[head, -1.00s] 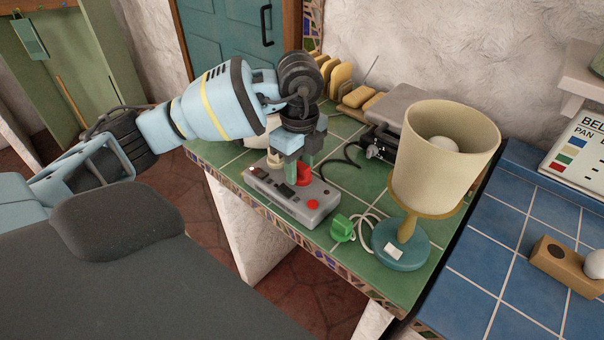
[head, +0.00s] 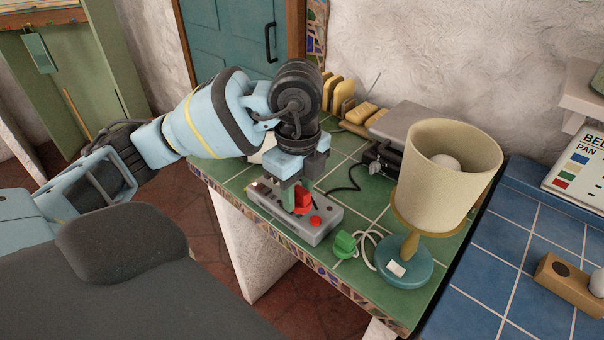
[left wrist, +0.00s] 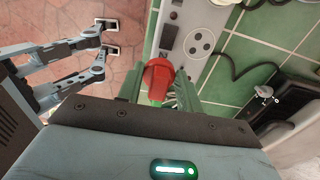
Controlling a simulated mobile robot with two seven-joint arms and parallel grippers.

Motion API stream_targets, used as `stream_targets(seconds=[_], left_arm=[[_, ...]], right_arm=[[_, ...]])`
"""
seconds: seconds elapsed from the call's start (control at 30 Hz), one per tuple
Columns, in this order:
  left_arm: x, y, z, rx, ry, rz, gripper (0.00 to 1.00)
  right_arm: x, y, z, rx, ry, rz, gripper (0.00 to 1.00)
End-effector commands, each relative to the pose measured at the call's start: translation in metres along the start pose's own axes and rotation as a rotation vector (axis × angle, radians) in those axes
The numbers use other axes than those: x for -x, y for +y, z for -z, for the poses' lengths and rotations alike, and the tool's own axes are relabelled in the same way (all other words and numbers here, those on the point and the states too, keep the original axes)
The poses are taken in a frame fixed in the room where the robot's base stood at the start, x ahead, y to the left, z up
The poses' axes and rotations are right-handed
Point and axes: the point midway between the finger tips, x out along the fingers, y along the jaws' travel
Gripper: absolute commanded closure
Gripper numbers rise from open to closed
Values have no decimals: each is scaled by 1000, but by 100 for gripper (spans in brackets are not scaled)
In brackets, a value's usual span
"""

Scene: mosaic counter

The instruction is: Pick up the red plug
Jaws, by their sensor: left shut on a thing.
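The red plug (head: 303,199) is at the grey power strip (head: 327,227), which lies on the green-tiled counter. My left gripper (head: 299,192) points down over the strip and is shut on the red plug. In the left wrist view the red plug (left wrist: 158,76) sits between the two green fingers (left wrist: 158,95), with the strip (left wrist: 186,40) just beyond it. I cannot tell whether its pins are still in a socket. A round red button (head: 315,221) is on the strip near the plug. My right gripper does not show.
A green plug (head: 344,244) with a pale cord lies beside the strip. A lamp with a teal base (head: 404,268) and cream shade (head: 446,180) stands to the right. A grey-and-black appliance (head: 408,123) and yellow slices (head: 343,96) are behind. The counter's front edge (head: 330,275) is close.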

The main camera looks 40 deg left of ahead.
Motion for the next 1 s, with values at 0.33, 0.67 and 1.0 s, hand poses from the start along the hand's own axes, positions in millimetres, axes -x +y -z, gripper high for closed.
stream_targets(seconds=[0.33, 0.67, 1.0], left_arm=[[8, 61, 42, -4, 1, 2, 87], [9, 79, 54, 0, 1, 0, 87], [10, 76, 54, 1, 1, 0, 87]], right_arm=[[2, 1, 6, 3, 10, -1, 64], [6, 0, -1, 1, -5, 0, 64], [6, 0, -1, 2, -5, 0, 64]])
